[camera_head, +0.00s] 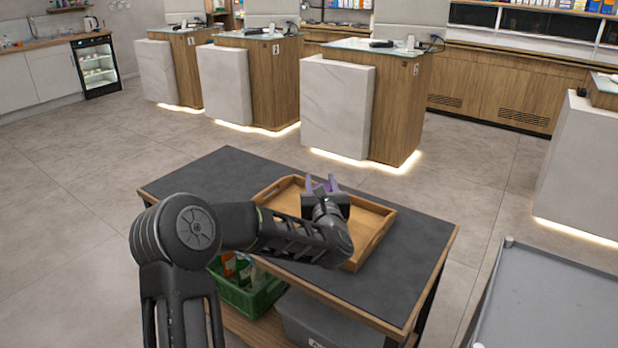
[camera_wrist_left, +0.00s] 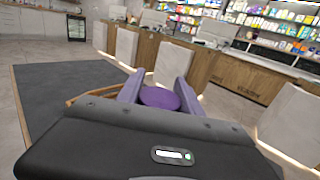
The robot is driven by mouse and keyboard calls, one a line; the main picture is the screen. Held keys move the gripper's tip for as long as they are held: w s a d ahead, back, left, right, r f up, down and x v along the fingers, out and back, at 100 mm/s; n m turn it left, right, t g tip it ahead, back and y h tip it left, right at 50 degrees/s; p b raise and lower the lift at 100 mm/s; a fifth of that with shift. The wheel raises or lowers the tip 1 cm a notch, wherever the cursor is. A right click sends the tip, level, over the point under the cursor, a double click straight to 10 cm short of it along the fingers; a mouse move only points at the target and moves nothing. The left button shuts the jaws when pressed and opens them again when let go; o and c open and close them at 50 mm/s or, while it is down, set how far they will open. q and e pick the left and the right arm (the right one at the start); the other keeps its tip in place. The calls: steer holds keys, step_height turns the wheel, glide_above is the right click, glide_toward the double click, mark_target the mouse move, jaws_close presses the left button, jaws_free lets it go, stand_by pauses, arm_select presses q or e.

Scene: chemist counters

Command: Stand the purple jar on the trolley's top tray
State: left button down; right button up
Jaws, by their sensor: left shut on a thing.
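The purple jar shows as a round purple top (camera_wrist_left: 160,97) in the left wrist view, between the two fingers. My left gripper (camera_head: 321,185) is shut on it, over the wooden tray on the dark-topped table. In the head view the gripper body hides most or all of the jar, and I cannot tell whether it touches the tray. The trolley (camera_head: 545,310) stands at the lower right, with an empty-looking grey top tray with a raised rim; only part of it shows. My right gripper is not in view.
The wooden tray (camera_head: 383,233) has raised sides and lies on the dark table (camera_head: 220,180). A green crate (camera_head: 262,302) with items and a grey bin (camera_head: 325,325) are below the tabletop. Floor separates the table from the trolley. Counters (camera_head: 340,105) stand behind.

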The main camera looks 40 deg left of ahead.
arm_select(q)
steer(key=s+d+f+m+t+h, duration=0.1)
steer(key=d+h, duration=0.3)
steer(key=d, duration=0.5)
steer(key=s+d+f+m+t+h, duration=0.1)
steer(key=s+d+f+m+h, duration=0.1)
steer(key=d, duration=0.7)
steer(key=s+d+f+m+t+h, duration=0.2)
steer(key=s+d+m+h, duration=0.3)
steer(key=d, duration=0.4)
steer(key=shift+h, duration=0.3)
steer(key=shift+w+d, duration=0.1)
